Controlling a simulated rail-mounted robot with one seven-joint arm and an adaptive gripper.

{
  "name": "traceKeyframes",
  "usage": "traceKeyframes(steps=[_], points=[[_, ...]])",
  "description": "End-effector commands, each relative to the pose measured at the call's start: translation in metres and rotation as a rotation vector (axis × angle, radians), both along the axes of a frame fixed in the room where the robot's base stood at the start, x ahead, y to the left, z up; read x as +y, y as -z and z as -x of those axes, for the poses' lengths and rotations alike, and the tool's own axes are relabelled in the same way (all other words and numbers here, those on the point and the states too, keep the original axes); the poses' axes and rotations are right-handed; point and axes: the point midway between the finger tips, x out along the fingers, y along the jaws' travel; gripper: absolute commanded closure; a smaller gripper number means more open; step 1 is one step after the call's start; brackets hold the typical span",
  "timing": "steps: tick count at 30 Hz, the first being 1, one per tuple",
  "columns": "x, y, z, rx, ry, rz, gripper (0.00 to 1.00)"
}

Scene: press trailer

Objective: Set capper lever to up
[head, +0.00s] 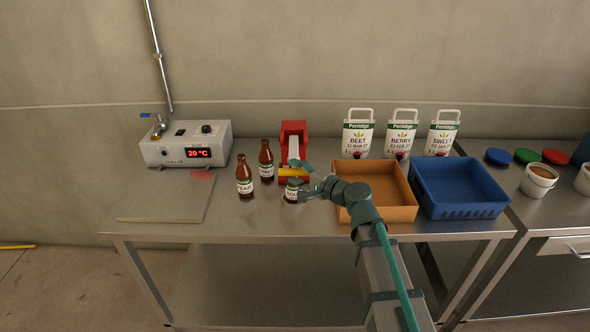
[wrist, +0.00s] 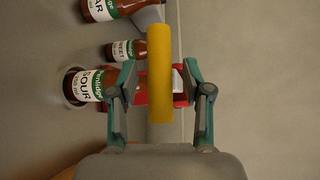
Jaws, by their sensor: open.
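The red capper (head: 293,130) stands at the middle of the bench. Its yellow lever handle (head: 289,172) lies roughly level, low in front of its body. In the wrist view the yellow handle (wrist: 160,45) runs between the two fingers, crossing in front of the red body. My gripper (head: 303,180) is open at the handle; in the wrist view the fingers (wrist: 163,82) are spread on either side of it, with gaps visible. A bottle labelled SOUR (wrist: 88,84) is beside the fingers, with a round rim around it; its top is partly hidden.
PEAR (head: 244,178) and SWEET (head: 266,162) bottles stand left of the capper.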

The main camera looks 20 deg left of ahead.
Motion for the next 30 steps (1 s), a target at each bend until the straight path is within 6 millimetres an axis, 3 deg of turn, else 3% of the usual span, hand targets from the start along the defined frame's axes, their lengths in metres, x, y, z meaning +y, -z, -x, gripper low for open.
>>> traceKeyframes(steps=[11, 12, 21, 30], points=[[0.0063, 0.0011, -0.0029, 0.0, 0.001, 0.0, 0.5], [0.0063, 0.0011, -0.0029, 0.0, 0.001, 0.0, 0.52], [0.0061, 0.0009, -0.0028, 0.0, 0.001, 0.0, 1.0], [0.0057, 0.0006, -0.003, 0.001, 0.001, 0.0, 1.0]])
